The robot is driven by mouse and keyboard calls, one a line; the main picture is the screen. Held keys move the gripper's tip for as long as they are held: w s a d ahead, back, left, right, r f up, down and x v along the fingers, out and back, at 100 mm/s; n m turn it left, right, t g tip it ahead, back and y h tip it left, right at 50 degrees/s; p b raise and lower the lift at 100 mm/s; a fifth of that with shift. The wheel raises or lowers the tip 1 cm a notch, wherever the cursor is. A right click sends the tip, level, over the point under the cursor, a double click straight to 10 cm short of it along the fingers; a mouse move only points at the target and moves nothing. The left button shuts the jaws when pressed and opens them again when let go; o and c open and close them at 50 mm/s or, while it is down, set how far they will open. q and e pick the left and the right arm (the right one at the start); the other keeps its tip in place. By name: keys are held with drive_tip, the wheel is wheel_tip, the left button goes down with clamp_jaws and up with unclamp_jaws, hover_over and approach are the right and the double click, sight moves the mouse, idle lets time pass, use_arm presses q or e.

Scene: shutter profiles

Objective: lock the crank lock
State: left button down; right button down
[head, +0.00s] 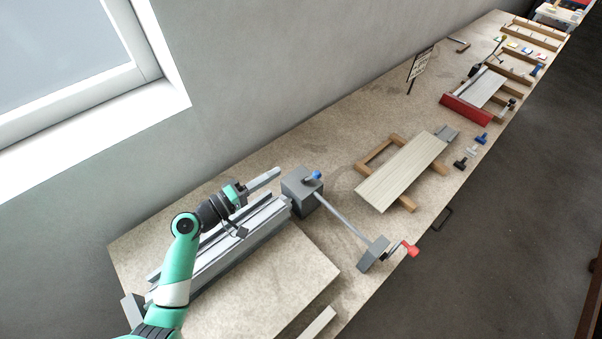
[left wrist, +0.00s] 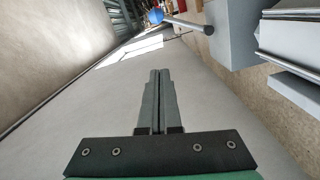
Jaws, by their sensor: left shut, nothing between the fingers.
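A grey box (head: 299,196) stands on the bench with a short lever ending in a blue knob (head: 315,175) on it. A grey rod (head: 341,215) runs from this box to a smaller grey block (head: 372,254) with a red crank handle (head: 410,248). I cannot tell which part is the crank lock. My left gripper (head: 276,172) is shut and empty, just left of the grey box and apart from it. In the left wrist view its fingers (left wrist: 160,78) are together; the blue knob (left wrist: 155,16) and the grey box (left wrist: 233,30) lie ahead, to the upper right.
Long grey profiles (head: 225,245) lie under my left arm. A pale slatted panel (head: 403,172) rests on a wooden frame to the right. The wall with a window (head: 150,40) bounds the bench behind. A red-fronted fixture (head: 465,111) stands farther along.

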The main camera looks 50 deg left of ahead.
sight(312, 177)
use_arm(q)
drive_tip(key=w, duration=0.6)
drive_tip(key=shift+d, duration=0.35)
drive_tip(key=shift+w+d+f, duration=0.15)
drive_tip(key=shift+d+f, duration=0.05)
drive_tip(key=shift+d, duration=0.75)
drive_tip(key=shift+w+d+f, duration=0.1)
drive_tip(key=shift+d+f, duration=0.1)
drive_tip(key=shift+d, duration=0.75)
